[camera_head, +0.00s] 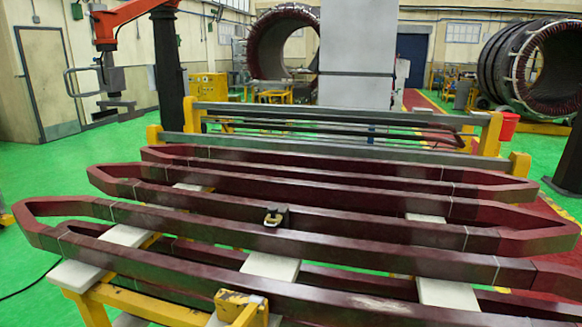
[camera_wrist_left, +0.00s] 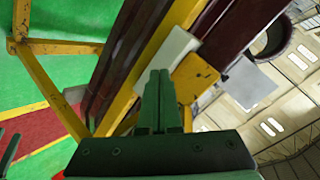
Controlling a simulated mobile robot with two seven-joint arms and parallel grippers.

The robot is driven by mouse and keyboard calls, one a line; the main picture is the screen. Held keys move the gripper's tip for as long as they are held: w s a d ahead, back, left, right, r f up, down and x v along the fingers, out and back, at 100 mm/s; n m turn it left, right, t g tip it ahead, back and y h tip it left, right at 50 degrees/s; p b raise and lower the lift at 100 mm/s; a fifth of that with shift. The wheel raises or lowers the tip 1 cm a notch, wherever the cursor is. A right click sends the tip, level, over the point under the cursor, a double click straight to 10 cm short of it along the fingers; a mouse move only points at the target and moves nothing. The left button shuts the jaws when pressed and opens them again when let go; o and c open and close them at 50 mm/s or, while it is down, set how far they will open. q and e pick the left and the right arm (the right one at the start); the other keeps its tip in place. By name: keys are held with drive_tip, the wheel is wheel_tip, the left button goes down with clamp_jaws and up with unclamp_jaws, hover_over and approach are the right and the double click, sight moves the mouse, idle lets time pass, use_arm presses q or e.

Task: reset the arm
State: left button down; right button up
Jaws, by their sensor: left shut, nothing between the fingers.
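My left gripper (camera_wrist_left: 160,76) shows in the left wrist view with its two dark green fingers together and nothing between them. Beyond its tips are a white pad (camera_wrist_left: 172,55) and a yellow frame part (camera_wrist_left: 195,78); I cannot tell how near they are. Neither of my grippers shows in the head view. Long dark red stator coils (camera_head: 330,245) lie there in a row across the rack. A small black and tan device (camera_head: 275,216) sits on one coil near the middle.
The yellow rack (camera_head: 140,302) has white support pads (camera_head: 272,267). Behind the coils stands a yellow and grey rail frame (camera_head: 340,115). An orange-armed device (camera_head: 105,45) hangs at the upper left. Large round stators (camera_head: 283,45) stand in the back. Green floor (camera_head: 70,165) is open at left.

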use_arm(q)
drive_tip(key=s+a+f+n+g+y, duration=0.2)
drive_tip(key=s+f+n+g, duration=0.3)
drive_tip(key=s, duration=0.6)
drive_tip(key=s+a+f+n+g+y, duration=0.1)
drive_tip(key=s+a+f+n+g, duration=0.15)
drive_tip(key=s+n, duration=0.6)
drive_tip(key=d+f+m+t+h, duration=0.1)
drive_tip(key=d+f+t, duration=0.1)
drive_tip(key=f, duration=0.3)
drive_tip(key=w+d+f+m+t+h, duration=0.1)
drive_tip(key=d+f+t, duration=0.1)
drive_tip(key=f, duration=0.4)
drive_tip(key=shift+f+t+p, duration=0.2)
drive_tip(key=shift+t+p, duration=0.2)
drive_tip(key=shift+t, duration=0.35)
drive_tip(key=shift+w, duration=0.1)
